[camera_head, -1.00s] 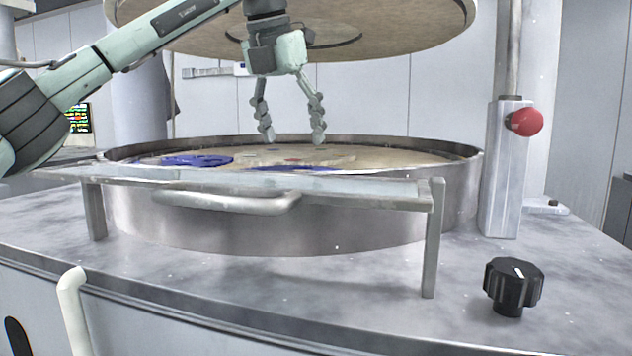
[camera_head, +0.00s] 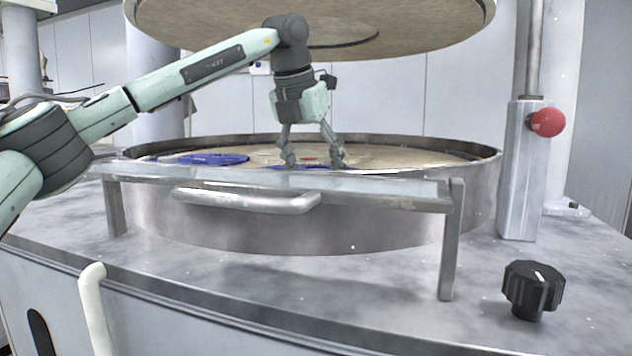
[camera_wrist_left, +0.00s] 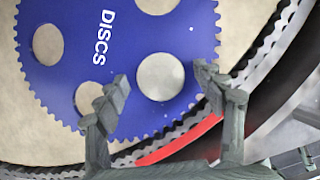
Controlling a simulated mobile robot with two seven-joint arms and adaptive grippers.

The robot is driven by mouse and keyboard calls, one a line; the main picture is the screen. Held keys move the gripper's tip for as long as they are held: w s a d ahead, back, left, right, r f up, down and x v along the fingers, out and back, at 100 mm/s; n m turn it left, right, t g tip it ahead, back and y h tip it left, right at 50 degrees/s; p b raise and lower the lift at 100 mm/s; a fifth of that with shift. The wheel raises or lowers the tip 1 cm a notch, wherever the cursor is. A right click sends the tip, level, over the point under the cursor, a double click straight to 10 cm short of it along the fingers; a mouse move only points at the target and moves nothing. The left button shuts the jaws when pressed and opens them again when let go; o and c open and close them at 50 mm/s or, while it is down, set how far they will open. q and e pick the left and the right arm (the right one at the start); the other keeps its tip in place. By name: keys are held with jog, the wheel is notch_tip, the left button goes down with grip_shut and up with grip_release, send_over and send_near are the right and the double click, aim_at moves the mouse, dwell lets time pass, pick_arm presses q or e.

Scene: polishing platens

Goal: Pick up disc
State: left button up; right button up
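A blue toothed carrier marked DISCS (camera_wrist_left: 120,35) lies flat on the beige platen (camera_wrist_left: 25,130), with several round openings. One round pale area (camera_wrist_left: 160,77) lies between my left fingertips in the wrist view; I cannot tell for sure whether it is a disc or bare platen. My left gripper (camera_head: 313,162) is open and empty, pointing down low over the platen. It also shows open in the wrist view (camera_wrist_left: 165,85), its fingers apart on either side of the pale round area. My right gripper is not in view.
A steel rim (camera_head: 480,185) surrounds the platen, with a guard and handle (camera_head: 250,202) in front. A round upper plate (camera_head: 420,20) hangs above. Another blue carrier (camera_head: 208,159) lies at left. A red button (camera_head: 547,122) and black knob (camera_head: 532,290) stand at right.

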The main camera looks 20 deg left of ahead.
pick_arm(q)
jog(key=c, duration=1.1)
jog(key=shift+r, duration=0.6)
notch_tip(320, 180, up, 3)
jog(key=shift+r, duration=0.15)
jog(key=shift+s+a+r, duration=0.35)
jog(key=shift+s+a, duration=0.25)
jog(key=shift+a, duration=0.05)
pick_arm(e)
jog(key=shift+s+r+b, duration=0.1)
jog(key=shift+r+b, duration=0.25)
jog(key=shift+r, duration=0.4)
pick_arm(q)
jog(key=s+a+r, duration=0.5)
jog(key=s+a, duration=0.2)
jog(key=shift+r, duration=0.4)
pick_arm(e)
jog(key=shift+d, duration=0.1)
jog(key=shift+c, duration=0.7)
